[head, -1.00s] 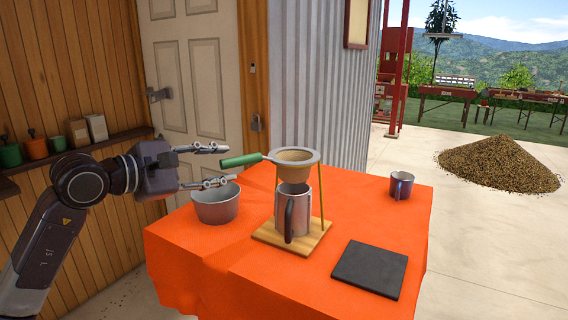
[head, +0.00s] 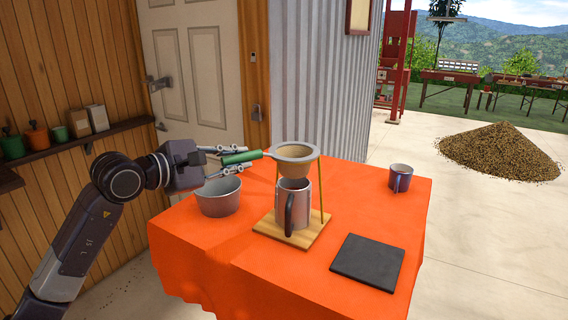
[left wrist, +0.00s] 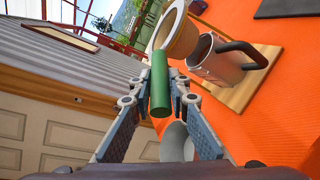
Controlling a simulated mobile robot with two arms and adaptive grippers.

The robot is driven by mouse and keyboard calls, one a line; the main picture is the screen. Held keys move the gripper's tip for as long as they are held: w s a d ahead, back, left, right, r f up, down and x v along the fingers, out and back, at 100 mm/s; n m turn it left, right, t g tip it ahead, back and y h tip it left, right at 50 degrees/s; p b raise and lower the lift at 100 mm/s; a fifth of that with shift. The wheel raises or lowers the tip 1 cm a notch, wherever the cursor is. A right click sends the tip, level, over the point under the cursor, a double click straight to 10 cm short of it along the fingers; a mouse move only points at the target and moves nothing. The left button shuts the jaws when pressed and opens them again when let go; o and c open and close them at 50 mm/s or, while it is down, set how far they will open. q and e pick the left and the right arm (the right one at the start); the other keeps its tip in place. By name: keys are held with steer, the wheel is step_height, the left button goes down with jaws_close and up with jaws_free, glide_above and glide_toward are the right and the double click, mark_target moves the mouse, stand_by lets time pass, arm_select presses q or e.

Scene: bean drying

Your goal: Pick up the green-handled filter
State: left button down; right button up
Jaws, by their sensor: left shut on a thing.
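The green-handled filter (head: 294,161) has a tan cloth bag and sits at the top of a wooden stand (head: 291,232), above a metal pot (head: 294,203) with a dark handle. Its green handle (head: 240,157) points left. My left gripper (head: 238,159) is shut on the green handle, with a finger on either side. In the left wrist view the green handle (left wrist: 160,82) lies between the two fingers, and the filter bag (left wrist: 178,36) is beyond it. My right gripper is not in view.
A grey bowl (head: 219,197) stands below my left gripper on the orange-covered table (head: 270,268). The shelf (head: 90,143) with pots is at far left.

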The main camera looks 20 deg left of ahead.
arm_select(q)
steer(key=shift+r, duration=0.15)
steer(key=shift+r, duration=0.5)
step_height(320, 180, up, 5)
steer(key=shift+a+r+b, duration=0.1)
steer(key=shift+b, duration=0.25)
step_height(320, 180, up, 14)
steer(key=p, duration=0.2)
steer(key=shift+f, duration=0.2)
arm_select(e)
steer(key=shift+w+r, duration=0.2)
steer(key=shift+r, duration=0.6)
